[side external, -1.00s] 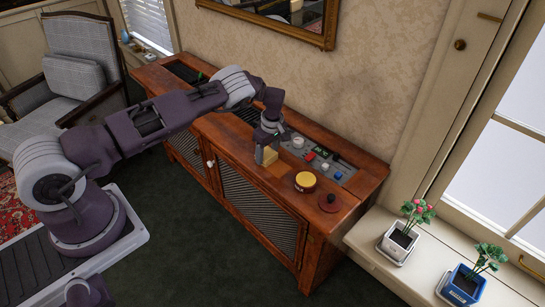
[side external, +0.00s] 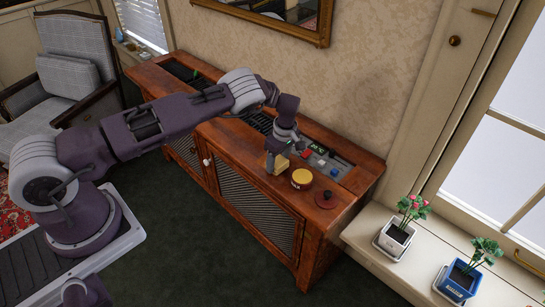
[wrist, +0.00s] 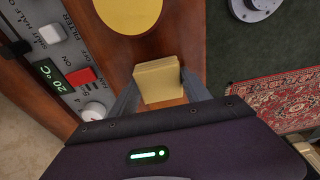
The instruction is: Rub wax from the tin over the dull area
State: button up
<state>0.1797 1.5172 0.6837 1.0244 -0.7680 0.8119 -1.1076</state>
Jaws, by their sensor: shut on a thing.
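My gripper (side external: 276,152) is shut on a pale yellow pad (side external: 281,163) above the wooden cabinet's top. In the wrist view the pad (wrist: 159,82) sits between the two grey fingers of my gripper (wrist: 160,92). The round yellow tin (side external: 301,178) stands open on the cabinet, just right of the pad in the side view. Its yellow wax (wrist: 128,10) shows at the top of the wrist view, apart from the pad. I cannot tell whether the pad touches the wood. No dull area is clearly visible now.
A dark red round lid (side external: 326,198) lies right of the tin. A control panel (side external: 323,160) with switches and knobs is set into the wooden cabinet (side external: 222,132) behind. Two potted plants stand on the right sill. A mirror hangs above.

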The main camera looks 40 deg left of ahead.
aim_at(260, 155)
jog(key=d, duration=0.2)
jog(key=shift+d, duration=0.3)
jog(key=shift+a+r, duration=0.1)
jog(key=shift+a, duration=5.25)
notch_tip(260, 155, up, 8)
